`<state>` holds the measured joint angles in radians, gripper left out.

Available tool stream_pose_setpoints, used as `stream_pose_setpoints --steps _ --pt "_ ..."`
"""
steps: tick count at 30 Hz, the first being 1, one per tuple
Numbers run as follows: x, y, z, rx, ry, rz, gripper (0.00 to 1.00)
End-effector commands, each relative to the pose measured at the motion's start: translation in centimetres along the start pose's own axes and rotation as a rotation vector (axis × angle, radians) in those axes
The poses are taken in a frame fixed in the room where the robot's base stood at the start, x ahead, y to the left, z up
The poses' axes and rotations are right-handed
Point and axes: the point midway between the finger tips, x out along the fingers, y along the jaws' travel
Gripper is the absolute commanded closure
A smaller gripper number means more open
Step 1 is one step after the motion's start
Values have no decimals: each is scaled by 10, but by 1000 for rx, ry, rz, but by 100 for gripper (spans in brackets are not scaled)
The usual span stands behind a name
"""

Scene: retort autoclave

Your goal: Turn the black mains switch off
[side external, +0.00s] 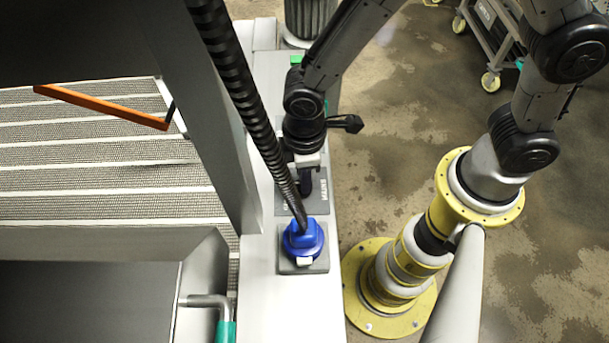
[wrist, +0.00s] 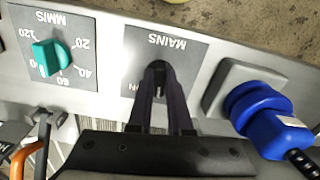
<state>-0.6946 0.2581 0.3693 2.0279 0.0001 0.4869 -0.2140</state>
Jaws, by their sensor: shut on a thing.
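The black mains switch (wrist: 157,72) sits on a grey plate (wrist: 187,60) marked MAINS, which appears upside down in the wrist view. My gripper (wrist: 160,92) has its two dark fingers on either side of the switch and is shut on it. The fingers hide most of the switch, and only part of the lettering at its side shows, so its position cannot be read clearly. In the side view my gripper (side external: 305,188) reaches down over the same plate (side external: 321,205), and the switch is hidden there.
A blue plug (side external: 303,238) with a thick black cable (side external: 240,90) is close beside the mains plate. A teal speed dial (wrist: 52,55) lies on the other side in the wrist view. An orange bar (side external: 100,105) hangs over the mesh belt (side external: 90,180).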

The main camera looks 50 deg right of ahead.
Motion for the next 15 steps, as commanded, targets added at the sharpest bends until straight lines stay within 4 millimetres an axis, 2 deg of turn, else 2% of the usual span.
stream_pose_setpoints --steps 15 --pt "-2 3 -1 -458 3 1 100"
